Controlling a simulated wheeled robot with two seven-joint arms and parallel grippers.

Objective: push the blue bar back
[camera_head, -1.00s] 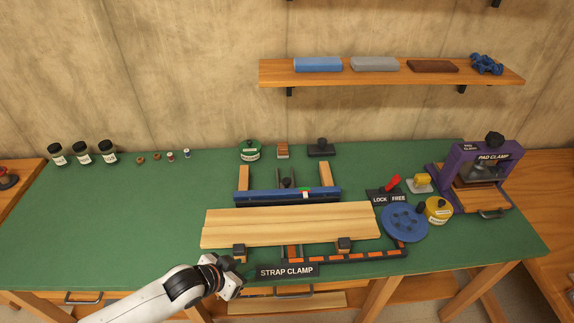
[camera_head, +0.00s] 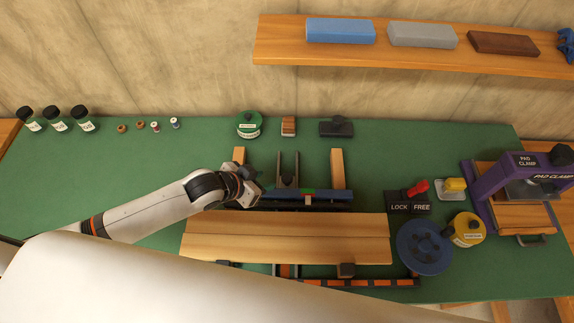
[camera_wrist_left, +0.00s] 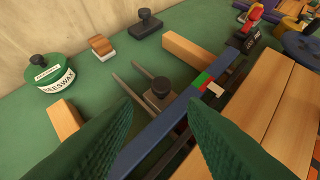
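The blue bar (camera_head: 325,194) lies across the clamp just behind the light wooden boards (camera_head: 290,238), with a green and a pale mark on it. My left gripper (camera_head: 252,188) is at the bar's left end and hides that end in the head view. In the left wrist view the two green fingers (camera_wrist_left: 160,140) are spread wide, with the blue bar (camera_wrist_left: 160,127) running between and beyond them. I cannot tell whether either finger touches it. My right gripper is not in view.
Behind the bar are a black knob on a metal fork (camera_head: 288,170) and two wooden blocks. A red lever (camera_head: 417,188) stands by the LOCK/FREE plate, on the FREE side. A green tin (camera_head: 249,126) and a brush stand further back. A large white part of mine covers the lower left.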

